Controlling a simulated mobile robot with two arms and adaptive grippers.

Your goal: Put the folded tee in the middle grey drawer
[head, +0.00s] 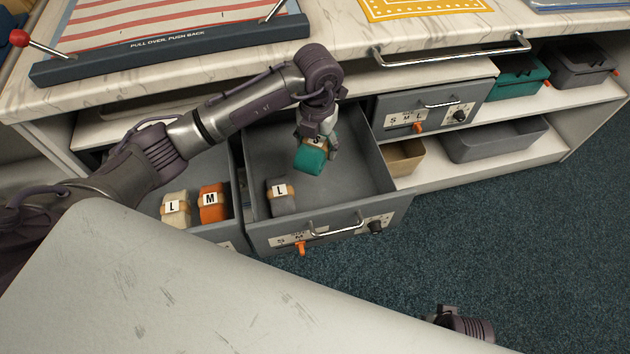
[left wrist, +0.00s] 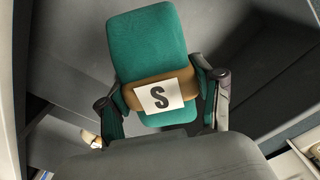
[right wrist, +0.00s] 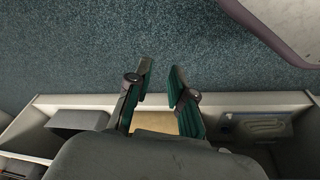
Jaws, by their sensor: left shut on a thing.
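The folded tee (head: 312,158) is a teal roll with a tan band and a white "S" label. It also shows close up in the left wrist view (left wrist: 149,50). My left gripper (head: 318,140) is shut on it, a finger on each side of the band, over the open middle grey drawer (head: 352,185). I cannot tell whether the tee touches the drawer floor. A grey roll labelled "L" (head: 281,198) lies in the front left of that drawer. My right gripper (right wrist: 160,90) is open and empty, with its fingers apart.
The open drawer to the left (head: 200,160) holds a cream "L" roll (head: 175,212) and an orange "M" roll (head: 213,204). A shut grey drawer (head: 436,106) is to the right. Bins stand on the shelves beyond. The marble counter (head: 345,40) overhangs behind; blue carpet (head: 500,220) is clear in front.

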